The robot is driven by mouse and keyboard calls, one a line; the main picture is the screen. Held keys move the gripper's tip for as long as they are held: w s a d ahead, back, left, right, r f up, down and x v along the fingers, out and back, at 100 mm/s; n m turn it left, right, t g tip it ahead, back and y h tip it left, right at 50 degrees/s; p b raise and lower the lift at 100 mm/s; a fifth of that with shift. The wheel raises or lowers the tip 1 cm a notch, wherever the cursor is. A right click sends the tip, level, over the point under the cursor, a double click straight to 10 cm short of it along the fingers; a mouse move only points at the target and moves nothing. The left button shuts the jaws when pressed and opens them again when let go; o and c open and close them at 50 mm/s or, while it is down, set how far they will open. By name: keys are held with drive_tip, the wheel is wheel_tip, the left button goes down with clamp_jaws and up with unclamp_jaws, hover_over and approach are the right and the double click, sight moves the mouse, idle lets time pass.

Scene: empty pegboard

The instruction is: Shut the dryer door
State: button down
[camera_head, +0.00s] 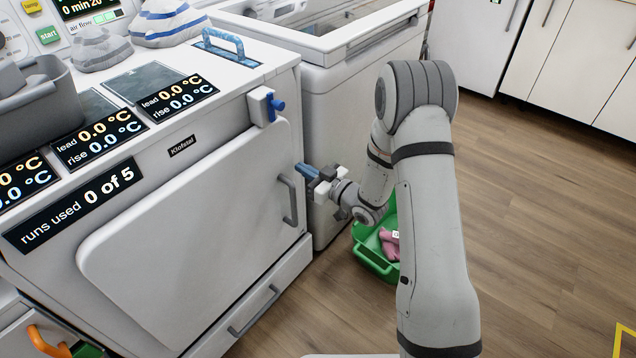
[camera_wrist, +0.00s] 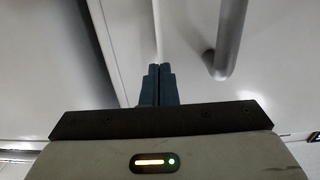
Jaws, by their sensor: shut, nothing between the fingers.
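The white dryer door (camera_head: 190,235) covers most of the dryer's front and looks nearly flush with it. I cannot tell whether it is fully shut. Its grey handle (camera_head: 289,200) is near the right edge; the handle also shows in the wrist view (camera_wrist: 230,42). A latch with a blue knob (camera_head: 265,106) sits above the door's upper right corner. My gripper (camera_head: 303,171) is shut and empty, beside the door's right edge, to the right of the handle. In the wrist view its blue fingertips (camera_wrist: 158,71) point at a vertical seam; contact is unclear.
The dryer top carries a grey bin (camera_head: 42,112), folded cloths (camera_head: 100,48) and a blue handle (camera_head: 223,42). A white open-topped unit (camera_head: 350,85) stands to the right. A green basket (camera_head: 372,262) with pink cloth is on the floor behind my arm. Wooden floor at right is clear.

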drive_tip(key=shift+d, duration=0.1)
drive_tip(key=v, duration=1.4)
drive_tip(key=d+r+m+g+h+p, duration=0.1)
drive_tip(key=d+r+m+h+p, duration=0.1)
drive_tip(key=d+r+h+p, duration=0.35)
drive_tip(key=d+r+m+h+p, duration=0.1)
drive_tip(key=d+r+h+p, duration=0.15)
drive_tip(key=r, duration=0.65)
drive_tip(key=d+r+m+g+h+p, duration=0.1)
drive_tip(key=d+r+m+h+p, duration=0.15)
drive_tip(key=r+h+p, duration=0.35)
drive_tip(key=s+a+r+m+g+p, duration=0.1)
drive_tip(key=s+r+m+g+p, duration=0.1)
drive_tip(key=s+r, duration=0.6)
drive_tip(key=s+a+r+m+g+p, duration=0.1)
drive_tip(key=s+r+g+p, duration=0.3)
drive_tip(key=s+r, duration=0.4)
drive_tip(key=s+m, duration=0.1)
drive_tip(key=s, duration=0.5)
drive_tip(key=shift+s+m+g+p, duration=0.3)
drive_tip(key=shift+m+g, duration=0.05)
drive_tip(key=shift+g, duration=0.05)
